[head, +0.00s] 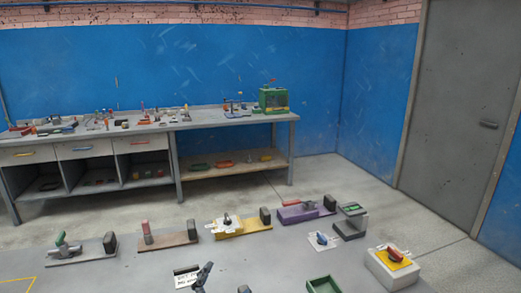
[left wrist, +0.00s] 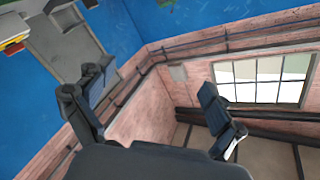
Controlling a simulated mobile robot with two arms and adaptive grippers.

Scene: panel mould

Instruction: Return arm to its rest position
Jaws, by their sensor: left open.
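My left gripper (head: 222,280) shows only its dark fingers at the bottom edge of the head view, over the near table. In the left wrist view my left gripper (left wrist: 156,82) has its two dark fingers spread well apart, with nothing between them. Behind them are the blue wall, pink brick and a window, all tilted. My right gripper is in neither view.
The grey near table (head: 130,270) bears a green-handled clamp (head: 64,247), a red-handled brown base (head: 165,240), a yellow base (head: 240,228), a purple base (head: 302,213), a rotary-switch box (head: 392,269) and a green tray (head: 322,284). A cluttered workbench (head: 240,121) stands behind.

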